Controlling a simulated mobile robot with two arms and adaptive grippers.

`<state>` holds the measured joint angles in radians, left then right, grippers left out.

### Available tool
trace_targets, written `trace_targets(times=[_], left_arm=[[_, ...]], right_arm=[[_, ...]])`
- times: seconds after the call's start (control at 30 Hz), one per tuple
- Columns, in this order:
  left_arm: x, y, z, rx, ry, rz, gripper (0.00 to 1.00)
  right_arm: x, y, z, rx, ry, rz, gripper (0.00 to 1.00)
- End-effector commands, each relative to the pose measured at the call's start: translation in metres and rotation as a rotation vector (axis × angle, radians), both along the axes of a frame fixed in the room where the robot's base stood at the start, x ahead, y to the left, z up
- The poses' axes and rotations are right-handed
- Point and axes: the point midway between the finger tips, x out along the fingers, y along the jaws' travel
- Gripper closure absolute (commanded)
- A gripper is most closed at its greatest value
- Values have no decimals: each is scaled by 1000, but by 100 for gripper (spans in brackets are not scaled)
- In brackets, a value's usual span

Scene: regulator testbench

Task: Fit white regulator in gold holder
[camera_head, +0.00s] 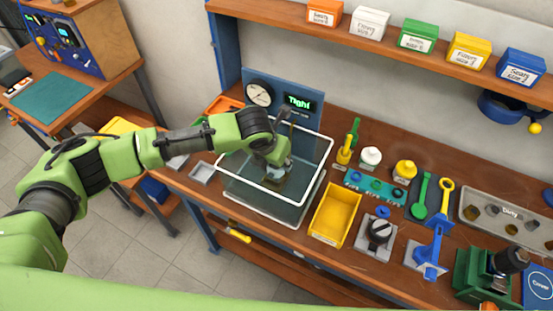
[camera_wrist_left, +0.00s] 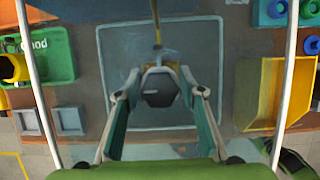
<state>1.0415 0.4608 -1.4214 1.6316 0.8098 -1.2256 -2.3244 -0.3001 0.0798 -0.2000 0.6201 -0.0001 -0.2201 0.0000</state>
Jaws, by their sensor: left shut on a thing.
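My left gripper (camera_head: 272,160) reaches down inside the clear water tank (camera_head: 262,205). In the left wrist view its two fingers (camera_wrist_left: 158,108) close from both sides on a part with a dark face and pale edges, apparently the white regulator (camera_wrist_left: 160,88). A gold piece, apparently the gold holder (camera_wrist_left: 168,62), shows just beyond and partly behind the held part. In the head view the gripper hides most of both. I cannot tell whether the regulator is seated in the holder. My right gripper is not in view.
The tank's white rim surrounds my wrist. A gauge panel (camera_head: 258,93) with a lit "Tight" display (camera_head: 299,102) stands behind it. A yellow bin (camera_head: 335,214) stands right of the tank, with white-topped (camera_head: 371,157) and yellow-topped (camera_head: 404,169) parts beyond. A small grey tray (camera_head: 201,173) is left.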

Motion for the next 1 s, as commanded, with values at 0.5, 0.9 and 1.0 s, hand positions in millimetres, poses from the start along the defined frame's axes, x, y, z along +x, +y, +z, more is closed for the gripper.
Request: trace_targets(times=[0.5,0.9,1.0], left_arm=[[1,-1,0,-2,-3,0,100],[1,-1,-9,-2,-4,0,100],[1,-1,-9,-2,-4,0,100]], right_arm=[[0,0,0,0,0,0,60],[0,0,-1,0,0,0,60],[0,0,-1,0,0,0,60]])
